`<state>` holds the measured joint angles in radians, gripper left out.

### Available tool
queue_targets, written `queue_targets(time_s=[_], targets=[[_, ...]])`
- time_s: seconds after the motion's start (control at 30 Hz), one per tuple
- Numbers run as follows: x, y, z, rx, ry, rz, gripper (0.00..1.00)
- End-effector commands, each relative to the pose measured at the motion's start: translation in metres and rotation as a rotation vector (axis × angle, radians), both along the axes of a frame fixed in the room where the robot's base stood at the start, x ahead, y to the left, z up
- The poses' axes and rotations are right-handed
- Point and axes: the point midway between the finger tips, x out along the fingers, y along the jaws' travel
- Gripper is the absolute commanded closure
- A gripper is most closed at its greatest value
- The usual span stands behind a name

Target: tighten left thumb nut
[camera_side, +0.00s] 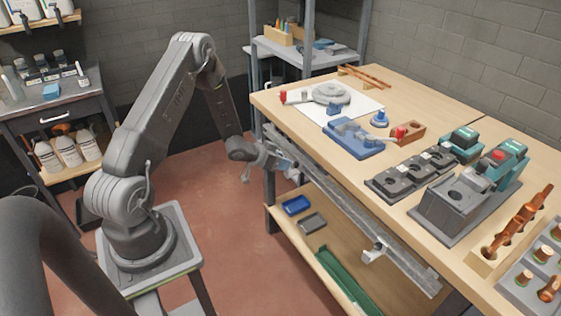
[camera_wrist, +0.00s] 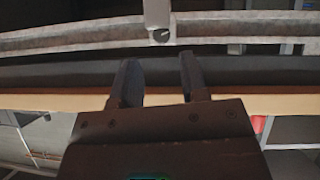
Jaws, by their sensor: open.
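A grey metal rail (camera_side: 335,207) runs along the front edge of the workbench, below its top; it crosses the top of the wrist view (camera_wrist: 80,38). A pale bracket (camera_wrist: 157,20) with a small dark round spot stands on the rail there. I cannot make out a thumb nut for certain; the left end of the rail is partly hidden by my gripper. My gripper (camera_side: 275,160) is at the rail's left end. In the wrist view my gripper (camera_wrist: 158,62) is open and empty, its two fingers apart and pointing toward the rail below the bracket.
A second bracket (camera_side: 377,254) is on the rail's right part. The wooden bench top (camera_side: 290,115) holds a blue fixture (camera_side: 355,140), dark blocks (camera_side: 410,172) and teal-topped units (camera_side: 500,165). A lower shelf (camera_side: 310,250) carries trays.

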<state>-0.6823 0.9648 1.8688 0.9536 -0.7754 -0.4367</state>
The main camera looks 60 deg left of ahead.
Motion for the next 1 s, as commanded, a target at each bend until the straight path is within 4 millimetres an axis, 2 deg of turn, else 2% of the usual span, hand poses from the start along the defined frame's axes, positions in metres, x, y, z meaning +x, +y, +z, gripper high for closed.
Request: queue_targets(time_s=[0.13,0.53,1.0], targets=[[0.005,0.001,-0.005,-0.029,0.006,-0.001,0.6],[0.04,-0.003,-0.028,-0.027,0.004,-0.001,0.6],[0.044,-0.003,-0.03,-0.028,0.004,0.001,0.6]])
